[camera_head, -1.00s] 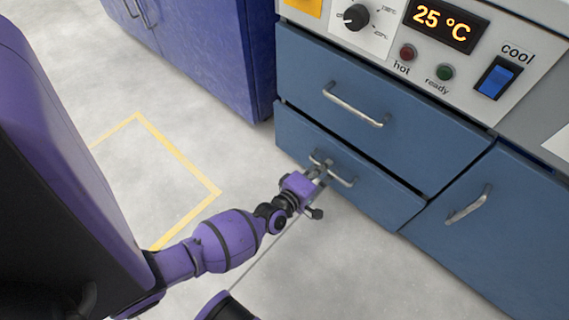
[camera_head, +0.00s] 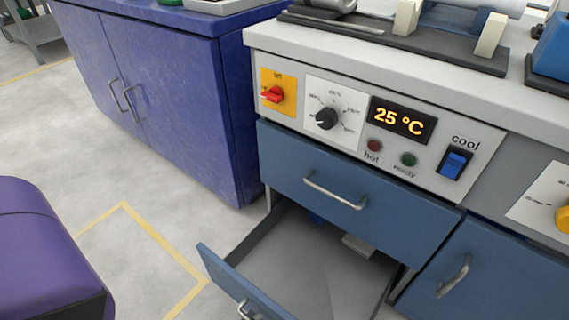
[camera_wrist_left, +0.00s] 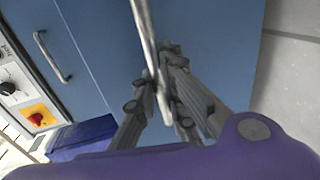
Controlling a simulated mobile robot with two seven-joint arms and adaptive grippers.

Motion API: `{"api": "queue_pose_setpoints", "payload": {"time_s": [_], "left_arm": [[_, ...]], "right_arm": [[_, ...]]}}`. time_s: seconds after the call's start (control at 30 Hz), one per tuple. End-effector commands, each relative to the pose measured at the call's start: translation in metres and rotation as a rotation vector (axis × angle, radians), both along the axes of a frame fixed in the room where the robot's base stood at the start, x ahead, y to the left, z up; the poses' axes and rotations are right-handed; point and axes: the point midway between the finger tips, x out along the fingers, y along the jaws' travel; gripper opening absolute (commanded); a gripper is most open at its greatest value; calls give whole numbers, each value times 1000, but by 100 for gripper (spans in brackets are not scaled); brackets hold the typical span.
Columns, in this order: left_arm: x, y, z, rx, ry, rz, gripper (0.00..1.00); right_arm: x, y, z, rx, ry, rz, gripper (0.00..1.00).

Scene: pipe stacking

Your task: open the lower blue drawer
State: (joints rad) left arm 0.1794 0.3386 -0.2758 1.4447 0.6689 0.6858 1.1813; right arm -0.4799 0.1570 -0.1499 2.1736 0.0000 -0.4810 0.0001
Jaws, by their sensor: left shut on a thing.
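The lower blue drawer (camera_head: 240,285) is pulled well out of the cabinet, with its grey inside visible from above. Its metal handle (camera_head: 245,311) shows at the bottom edge of the head view. In the left wrist view my left gripper (camera_wrist_left: 167,85) is shut on this handle (camera_wrist_left: 147,38), in front of the blue drawer front (camera_wrist_left: 205,40). The head view does not show my left gripper. My right gripper is in neither view.
The upper blue drawer (camera_head: 350,195) is shut above the open one. A blue cabinet door (camera_head: 490,280) is shut at the right. A dark blue cupboard (camera_head: 165,95) stands at the left. A small pale object (camera_head: 357,245) lies inside the open drawer. Floor to its left is clear.

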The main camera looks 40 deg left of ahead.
Motion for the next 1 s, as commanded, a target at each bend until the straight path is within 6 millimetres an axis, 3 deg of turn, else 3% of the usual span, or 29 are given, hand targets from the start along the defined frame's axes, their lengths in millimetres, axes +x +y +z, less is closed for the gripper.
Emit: {"api": "queue_pose_setpoints", "payload": {"time_s": [0.1, 0.3, 0.8, 0.83, 1.0], "left_arm": [[-22, 1, 1, 1, 0, 0, 0], [-41, 1, 1, -1, -1, 0, 0], [-48, 2, 1, 0, -2, 1, 0], [-48, 2, 1, 1, -2, 1, 11], [-48, 2, 0, 1, 0, 1, 29]], "right_arm": [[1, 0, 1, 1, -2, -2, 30], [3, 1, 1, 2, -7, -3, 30], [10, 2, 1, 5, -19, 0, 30], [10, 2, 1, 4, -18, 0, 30], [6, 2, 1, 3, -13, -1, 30]]}}
